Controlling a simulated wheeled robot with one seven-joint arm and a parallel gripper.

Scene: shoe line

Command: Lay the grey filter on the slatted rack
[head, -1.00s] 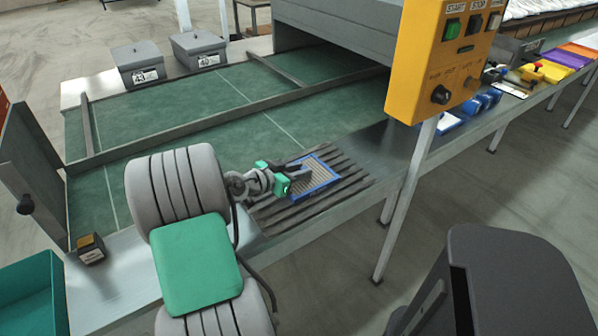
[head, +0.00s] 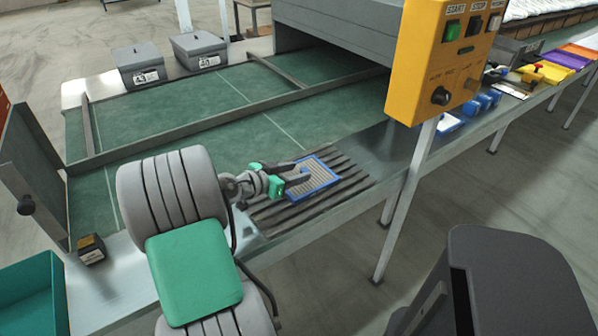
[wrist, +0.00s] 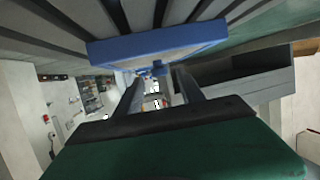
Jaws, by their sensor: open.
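The grey filter (head: 318,177), a grey mesh panel in a blue frame, lies on the dark slatted rack (head: 345,181) at the front edge of the line. In the wrist view its blue frame edge (wrist: 165,42) lies against the slats (wrist: 205,10), with a small blue tab (wrist: 158,69) between my fingers. My gripper (head: 303,174) is open at the filter's left side, fingers spread around the tab. In the wrist view a gap shows between my fingers (wrist: 155,80) and the tab. Whether a finger touches the frame cannot be told.
The yellow control box (head: 440,60) on its post stands right of the rack. A metal rail (head: 200,130) runs along the green belt (head: 150,110) behind it. A small dark box (head: 91,250) sits at left on the metal ledge. Bare ledge lies right of the rack.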

